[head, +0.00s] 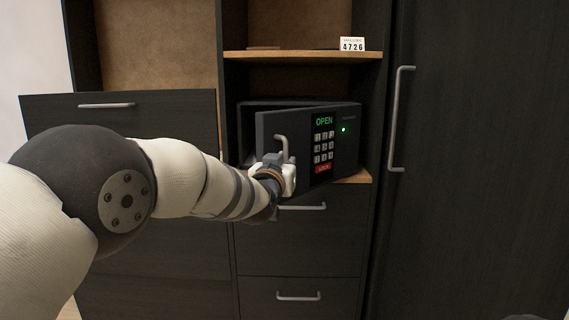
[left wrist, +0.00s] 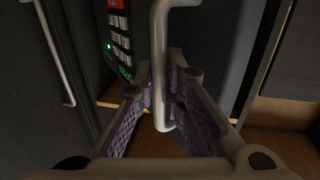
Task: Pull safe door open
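The dark safe (head: 245,120) sits in a cabinet niche. Its door (head: 345,150) is ajar, hinged at the right, with its left edge swung out towards me. The door carries a keypad (head: 324,146), a green "OPEN" display and a green light. My left gripper (head: 280,163) is at the grey door handle (head: 282,143). The safe's inside is mostly hidden by the door and my arm.
A wooden shelf (head: 300,56) above holds a white card reading 4726 (head: 352,44). Drawers with bar handles (head: 298,296) lie below. A tall dark cabinet door (head: 480,150) with a long handle (head: 397,120) stands to the right. The space before the safe door looks clear.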

